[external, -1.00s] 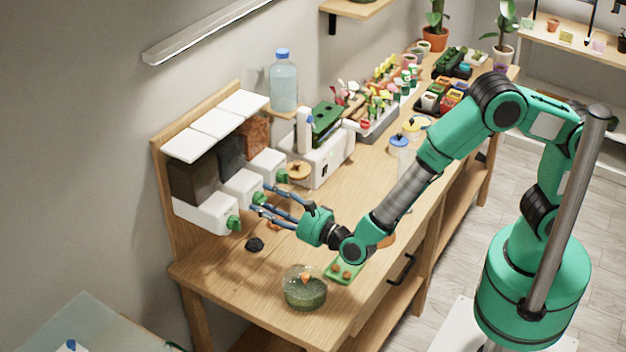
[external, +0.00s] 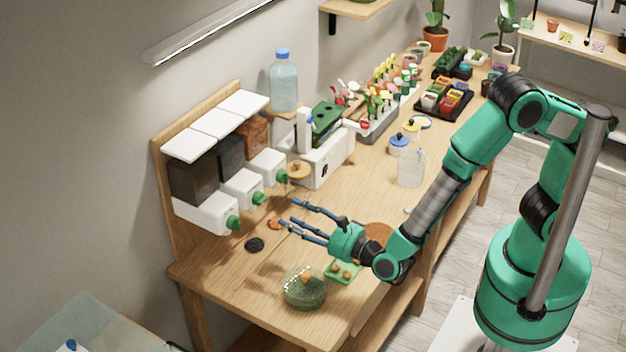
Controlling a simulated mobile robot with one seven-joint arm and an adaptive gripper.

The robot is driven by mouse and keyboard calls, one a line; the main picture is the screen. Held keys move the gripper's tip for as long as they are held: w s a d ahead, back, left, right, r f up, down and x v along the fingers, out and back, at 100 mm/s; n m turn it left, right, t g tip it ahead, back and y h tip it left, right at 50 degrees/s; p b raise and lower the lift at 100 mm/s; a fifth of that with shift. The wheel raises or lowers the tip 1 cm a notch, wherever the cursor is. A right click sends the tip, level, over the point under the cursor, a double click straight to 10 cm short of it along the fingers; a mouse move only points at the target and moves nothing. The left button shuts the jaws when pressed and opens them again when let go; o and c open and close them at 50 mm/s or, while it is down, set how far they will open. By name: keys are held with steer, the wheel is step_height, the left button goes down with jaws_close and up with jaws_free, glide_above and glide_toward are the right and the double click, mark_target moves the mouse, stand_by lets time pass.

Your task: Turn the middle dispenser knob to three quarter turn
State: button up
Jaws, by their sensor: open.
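The dispenser is a wooden-backed stand with three white-fronted bins in a row, each with a green knob. The middle dispenser (external: 242,188) has a dark bin, and its green knob (external: 258,198) is in plain view. The left knob (external: 233,223) and the right knob (external: 283,176) flank it. The turn angle of the middle knob is too small to read. My gripper (external: 291,214) is open and empty, its blue fingers spread toward the dispensers. It is apart from the middle knob, to the right of it and over the table.
A dark pile (external: 254,244) and an orange-brown pile (external: 275,223) lie below the dispensers. A glass bowl (external: 304,290) and a green tray (external: 342,272) stand near the front. A white machine (external: 325,158) stands right of the dispensers. A clear jug (external: 411,168) stands farther back.

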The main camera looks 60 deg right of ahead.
steer(key=shift+s+f, duration=0.1)
steer(key=shift+s, duration=1.2)
steer(key=w+d+r+n+g+y, duration=0.35)
steer(key=w+r+n, duration=0.2)
steer(key=r, duration=0.35)
steer(key=s+d+r+n+g, duration=0.35)
steer(key=d+r+n, duration=0.25)
steer(key=d+n, duration=0.25)
steer(key=s+d+n+g+h, duration=0.3)
steer(key=s+d+n+g, duration=0.3)
steer(key=s+d, duration=1.9)
steer(key=s+n, duration=0.4)
steer(key=shift+s+d+n, duration=0.3)
steer(key=shift+s+d, duration=0.1)
steer(key=shift+o, duration=0.2)
steer(key=shift+w+h, duration=0.1)
steer(key=shift+h, duration=0.15)
